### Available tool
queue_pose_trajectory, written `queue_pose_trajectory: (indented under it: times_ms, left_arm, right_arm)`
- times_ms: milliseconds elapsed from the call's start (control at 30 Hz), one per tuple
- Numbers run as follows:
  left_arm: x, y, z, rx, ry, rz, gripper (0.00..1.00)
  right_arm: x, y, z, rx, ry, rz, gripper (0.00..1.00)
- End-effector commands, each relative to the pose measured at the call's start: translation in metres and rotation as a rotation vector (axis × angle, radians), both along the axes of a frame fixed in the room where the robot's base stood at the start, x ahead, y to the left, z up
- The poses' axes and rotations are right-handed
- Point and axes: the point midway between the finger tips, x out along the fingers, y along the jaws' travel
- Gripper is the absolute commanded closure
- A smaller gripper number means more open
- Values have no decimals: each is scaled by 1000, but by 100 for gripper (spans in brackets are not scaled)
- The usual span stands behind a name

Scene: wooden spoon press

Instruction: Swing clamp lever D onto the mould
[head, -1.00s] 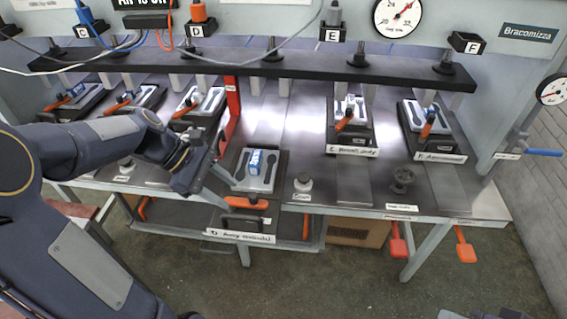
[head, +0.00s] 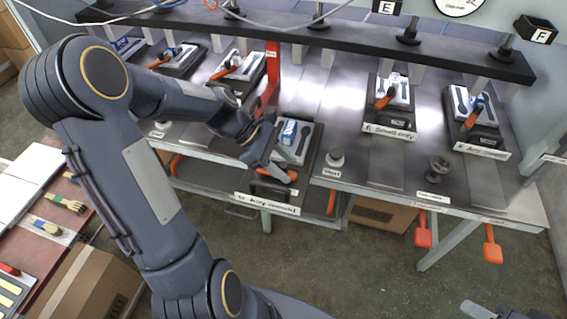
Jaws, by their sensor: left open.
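Mould D (head: 302,146), a grey block with a dark spoon-shaped hollow and a blue-and-white piece on it, sits on a dark base with a white label (head: 267,203). Orange clamp lever D (head: 291,177) lies at the front of the base, off the mould's top, partly covered by my gripper. My left gripper (head: 279,170) is open at the mould's front left corner, with its fingers close to the lever. I cannot tell whether they touch it. A grey piece at the bottom right edge (head: 488,311) looks like my right gripper; its jaws are not clear.
Other stations with orange levers stand on the metal bench, including E (head: 389,113) and F (head: 474,120). A round knob (head: 336,158) stands right of station D. A dark beam (head: 330,41) runs behind, and a red upright (head: 270,75) stands behind left.

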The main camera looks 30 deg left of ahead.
Motion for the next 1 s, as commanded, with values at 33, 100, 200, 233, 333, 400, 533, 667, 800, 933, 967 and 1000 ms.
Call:
queue_pose_trajectory:
  times_ms: [33,100,200,233,333,400,533,667,800,933,967,1000]
  left_arm:
    - [0,0,0,0,0,0,56]
    - [0,0,0,0,0,0,59]
    - [0,0,0,0,0,0,72]
    - [0,0,0,0,0,0,76]
    - [0,0,0,0,0,0,89]
    - [0,0,0,0,-1,-1,98]
    - [0,0,0,1,0,-1,100]
    - [0,1,0,1,0,2,100]
    - [1,1,0,2,0,19,100]
    - [4,2,1,1,-1,64,100]
    - [5,2,1,2,-2,78,100]
    - [6,2,1,1,0,101,100]
  right_arm:
    - [0,0,0,0,0,0,64]
    - [0,0,0,0,0,0,64]
    - [0,0,0,0,0,0,64]
    - [0,0,0,0,0,0,64]
    - [0,0,0,0,0,0,64]
    - [0,0,0,0,0,0,64]
    - [0,0,0,0,0,0,64]
    - [0,0,0,0,0,0,64]
    - [0,0,0,0,0,0,64]
    - [0,0,1,0,0,0,64]
    - [0,0,2,0,0,0,64]
    - [0,0,2,0,0,0,64]
